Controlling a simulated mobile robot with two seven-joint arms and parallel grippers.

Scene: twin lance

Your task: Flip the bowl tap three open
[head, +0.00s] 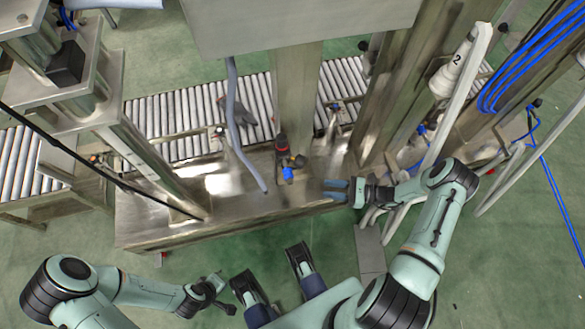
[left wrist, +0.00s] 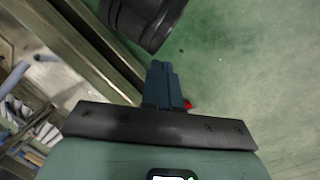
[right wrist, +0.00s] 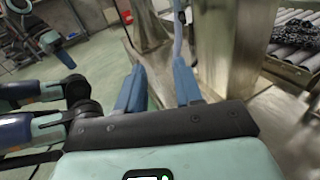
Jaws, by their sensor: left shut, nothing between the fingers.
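I cannot pick out a tap marked three for certain. A small dark fitting with red, orange and blue parts (head: 287,165) stands on the steel bench (head: 180,238) at its middle; I cannot tell whether it is the tap. My right gripper (head: 337,190) is over the bench's right end, to the right of that fitting, its blue fingers apart and empty; the gap also shows in the right wrist view (right wrist: 158,88). My left gripper (left wrist: 162,72) is shut and empty, low over the green floor in front of the bench.
A steel post (head: 297,100) rises behind the bench, with a roller conveyor (head: 180,115) behind. A grey-blue hose (head: 238,130) hangs onto the bench. A white pipe marked 2 (head: 456,60) and blue hoses (head: 525,55) stand at the right.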

